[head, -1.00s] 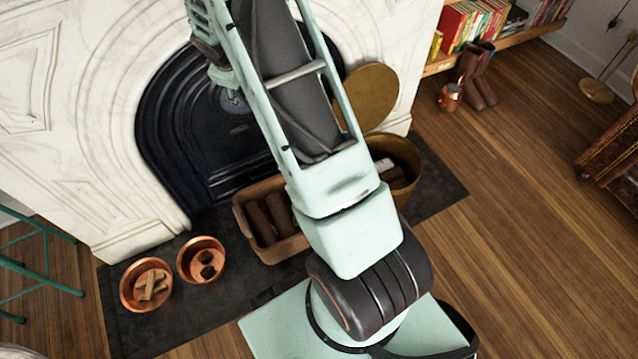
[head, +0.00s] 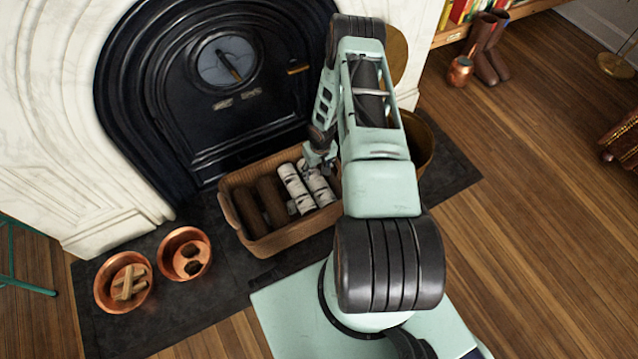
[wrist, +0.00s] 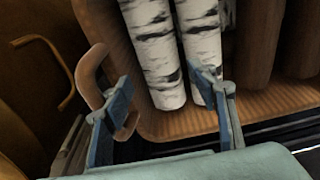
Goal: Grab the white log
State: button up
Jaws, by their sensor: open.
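Two white birch logs with dark marks lie side by side in a wicker basket (head: 272,242). In the head view one white log (head: 296,188) is left of the other white log (head: 321,190). My gripper (head: 320,158) is over their far ends at the basket's right side. In the wrist view my gripper (wrist: 165,92) is open and empty. Its left finger is near the basket's handle (wrist: 90,72), its right finger overlaps the right white log (wrist: 200,45). The end of the left white log (wrist: 153,50) shows between the fingers. I cannot tell whether they touch.
Brown logs (head: 271,200) fill the basket's left half. Two copper bowls (head: 124,282) stand left of it on the dark hearth. A brass bucket (head: 424,142) is close by on the right, partly behind my arm. The black fireplace (head: 190,110) rises behind.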

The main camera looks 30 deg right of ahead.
aim_at(317, 180)
jog(key=f, duration=0.1)
jog(key=f+b, duration=0.1)
jog(key=f, duration=0.3)
jog(key=shift+w+f+b, duration=0.2)
jog(key=shift+w+b, duration=0.05)
jog(key=shift+b, duration=0.1)
jog(key=f+b, duration=0.1)
jog(key=f, duration=0.1)
jog(key=f+b, duration=0.1)
jog(key=f, duration=0.2)
jog(key=shift+w+d, duration=0.15)
jog(key=shift+w, duration=0.05)
jog(key=shift+w+r, duration=0.15)
jog(key=shift+r, duration=0.05)
jog(key=c, duration=1.2)
